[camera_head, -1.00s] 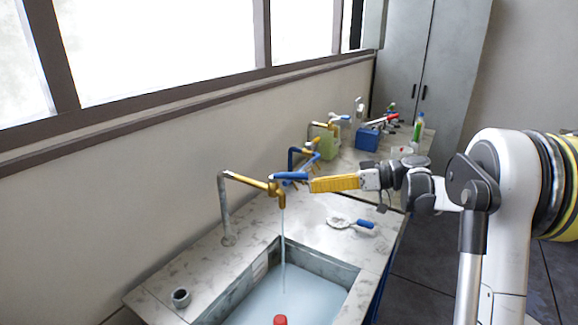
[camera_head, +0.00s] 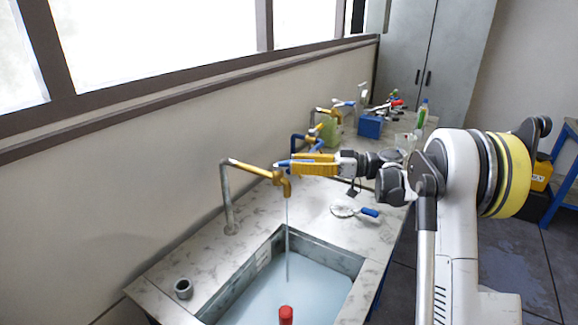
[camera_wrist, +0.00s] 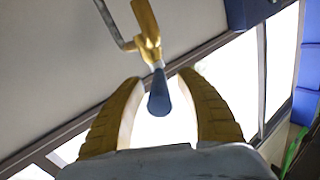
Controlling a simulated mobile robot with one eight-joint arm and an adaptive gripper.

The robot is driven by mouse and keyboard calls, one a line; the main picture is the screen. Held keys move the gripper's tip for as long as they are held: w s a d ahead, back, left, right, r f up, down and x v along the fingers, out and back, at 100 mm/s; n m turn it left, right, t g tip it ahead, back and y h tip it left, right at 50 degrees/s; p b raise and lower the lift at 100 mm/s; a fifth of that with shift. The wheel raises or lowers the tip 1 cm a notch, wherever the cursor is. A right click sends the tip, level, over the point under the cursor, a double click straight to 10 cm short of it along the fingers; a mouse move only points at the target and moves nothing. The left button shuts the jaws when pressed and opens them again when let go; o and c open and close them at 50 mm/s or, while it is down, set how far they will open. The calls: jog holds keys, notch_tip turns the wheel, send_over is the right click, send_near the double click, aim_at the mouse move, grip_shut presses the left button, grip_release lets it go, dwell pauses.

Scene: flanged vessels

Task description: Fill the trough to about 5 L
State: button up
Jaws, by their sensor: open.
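The trough (camera_head: 241,311) is the sunken basin in the counter, with pale bluish liquid (camera_head: 308,283) in it. A yellow tap (camera_head: 283,182) on a grey pipe stands over it, and a thin stream (camera_head: 288,240) falls from the spout into the liquid. The tap's blue handle (camera_wrist: 159,95) shows in the wrist view between the yellow fingers of my gripper (camera_wrist: 160,90). The fingers are apart, with gaps on both sides of the handle. In the head view my gripper (camera_head: 293,165) is beside the tap's top from the right. Any level marks are too small to read.
A blue-handled tool (camera_head: 354,211) lies on the counter to the right. More taps, a blue box (camera_head: 370,126) and a green bottle (camera_head: 421,115) stand farther back. The wall runs close along the left.

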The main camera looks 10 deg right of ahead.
jog(key=shift+x, duration=1.05)
jog(key=shift+c, duration=0.5)
grip_shut()
